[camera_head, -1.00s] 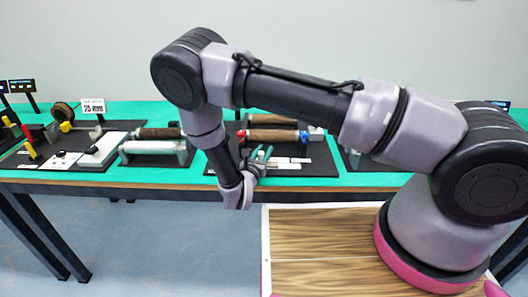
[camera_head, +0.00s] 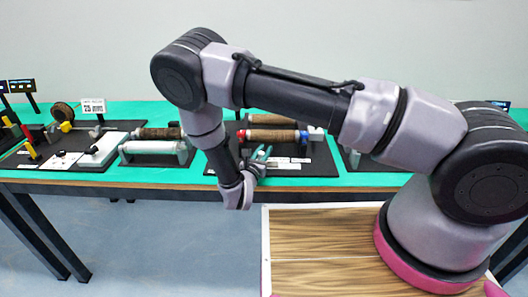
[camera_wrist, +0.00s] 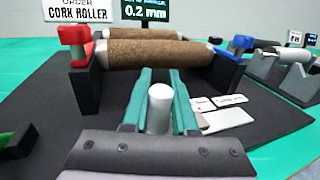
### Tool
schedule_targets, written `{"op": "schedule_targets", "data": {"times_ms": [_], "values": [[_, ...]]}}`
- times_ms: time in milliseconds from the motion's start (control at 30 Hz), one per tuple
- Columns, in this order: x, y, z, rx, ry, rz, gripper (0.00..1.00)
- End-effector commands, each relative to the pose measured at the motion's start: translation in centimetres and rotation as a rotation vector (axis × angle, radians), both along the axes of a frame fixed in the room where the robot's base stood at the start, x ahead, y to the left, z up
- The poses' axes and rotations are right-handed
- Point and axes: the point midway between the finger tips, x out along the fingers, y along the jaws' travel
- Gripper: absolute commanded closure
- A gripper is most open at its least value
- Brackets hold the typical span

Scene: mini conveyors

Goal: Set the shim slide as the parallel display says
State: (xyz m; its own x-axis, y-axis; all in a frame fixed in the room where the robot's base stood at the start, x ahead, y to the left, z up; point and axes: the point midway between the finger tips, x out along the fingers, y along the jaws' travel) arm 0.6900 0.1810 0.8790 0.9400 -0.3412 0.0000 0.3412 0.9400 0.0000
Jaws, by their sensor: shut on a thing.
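My gripper (camera_wrist: 163,78) has teal fingers on either side of a white round-topped knob (camera_wrist: 159,105) and is shut on it. It also shows at the front of the middle black board in the head view (camera_head: 261,153). The knob appears to be the slide's handle; its base and the slide's marks are hidden by the fingers and wrist. The parallel display (camera_wrist: 144,9) reads 0.2 mm. A white plate (camera_wrist: 225,121) and small labels (camera_wrist: 231,99) lie right of the fingers, their print too small to read.
A cork roller (camera_wrist: 150,53) spans black supports beyond the knob, another behind it. A red knob (camera_wrist: 75,35) stands left and a blue knob (camera_wrist: 238,44) right. A sign (camera_wrist: 77,12) reads "CORK ROLLER". Another conveyor (camera_wrist: 283,65) stands further right.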

Motion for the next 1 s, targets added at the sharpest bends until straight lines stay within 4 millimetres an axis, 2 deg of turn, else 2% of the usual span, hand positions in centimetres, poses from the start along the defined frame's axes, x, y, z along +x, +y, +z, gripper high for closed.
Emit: {"op": "schedule_targets", "data": {"times_ms": [567, 800, 1000], "values": [[-0.1, 0.0, 0.0, 0.0, 0.001, 0.001, 1.0], [-0.2, -2.4, 0.0, -0.004, 0.0, 0.001, 1.0], [-0.1, -2.5, 0.0, 0.0, 0.001, 0.001, 1.0]]}}
